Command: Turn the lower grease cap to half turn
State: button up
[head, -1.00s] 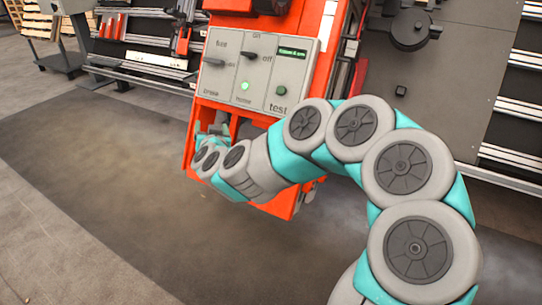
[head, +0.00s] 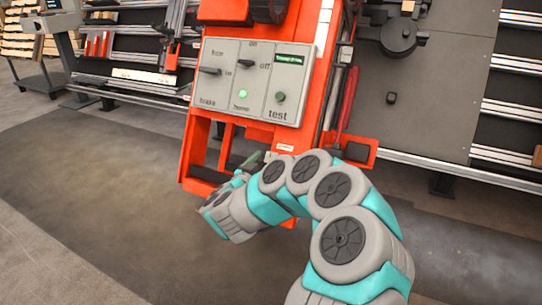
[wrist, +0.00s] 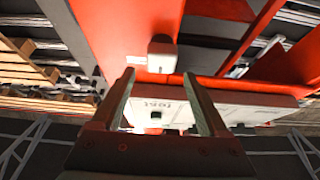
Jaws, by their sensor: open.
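A small pale grey block-like fitting (wrist: 162,56) stands out from the red face of the machine in the wrist view. It may be the lower grease cap, but I cannot tell its turn position. My gripper (wrist: 159,74) is open, with its two fingers reaching toward the fitting, one to each side of it in the picture. I see no contact. In the head view my arm's end is low at the red machine frame (head: 196,150), and the fitting cannot be made out there.
A grey control panel (head: 228,87) with switches, a lit green lamp (head: 243,94) and a test button (head: 280,97) is on the machine. It shows upside down in the wrist view (wrist: 215,100). Open dark floor (head: 90,200) lies left.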

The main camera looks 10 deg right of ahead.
aim_at(271, 154)
jog(key=shift+x, duration=1.9)
jog(key=shift+c, duration=0.4)
grip_shut()
